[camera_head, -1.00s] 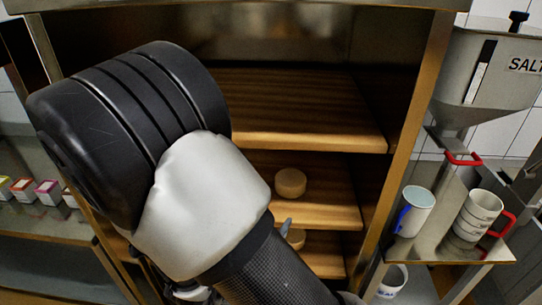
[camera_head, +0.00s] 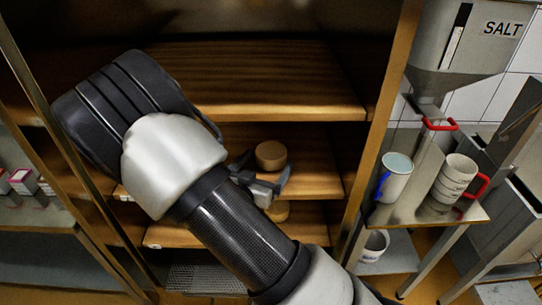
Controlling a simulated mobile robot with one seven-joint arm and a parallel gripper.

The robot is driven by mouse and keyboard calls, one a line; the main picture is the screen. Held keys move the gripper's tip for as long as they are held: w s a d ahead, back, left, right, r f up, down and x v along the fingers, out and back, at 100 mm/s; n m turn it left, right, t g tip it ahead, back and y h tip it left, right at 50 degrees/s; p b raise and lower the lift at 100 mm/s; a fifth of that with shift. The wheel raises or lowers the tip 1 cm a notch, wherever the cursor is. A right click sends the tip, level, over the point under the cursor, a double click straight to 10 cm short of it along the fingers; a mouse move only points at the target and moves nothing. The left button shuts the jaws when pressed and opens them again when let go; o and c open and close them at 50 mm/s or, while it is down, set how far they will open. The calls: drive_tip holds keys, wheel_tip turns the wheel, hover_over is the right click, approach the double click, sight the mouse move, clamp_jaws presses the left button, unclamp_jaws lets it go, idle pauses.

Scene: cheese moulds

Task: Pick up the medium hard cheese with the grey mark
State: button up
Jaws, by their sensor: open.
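A round tan cheese (camera_head: 271,154) sits on the middle wooden shelf (camera_head: 315,178) of the cabinet. My gripper (camera_head: 262,170) is open and holds nothing. Its fingers are spread just in front of and below the upper cheese in the picture; I cannot tell whether they touch it. My arm hides the left part of the shelves.
An empty wooden shelf (camera_head: 250,80) lies above. The cabinet's right post (camera_head: 385,110) bounds the opening. Outside it are a metal side shelf (camera_head: 410,212) with white mugs (camera_head: 397,178), a salt hopper (camera_head: 465,45) and a white bucket (camera_head: 374,246). Small boxes (camera_head: 22,182) stand at the left.

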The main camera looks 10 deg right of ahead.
sight(271, 152)
drive_tip(key=x, duration=0.5)
drive_tip(key=shift+w+a+r, duration=0.1)
drive_tip(key=shift+a+r, duration=0.05)
drive_tip(key=shift+r, duration=0.2)
drive_tip(key=c, duration=1.1)
wheel_tip(271, 152, up, 10)
drive_tip(key=shift+r+p, duration=0.1)
drive_tip(key=shift+p, duration=0.6)
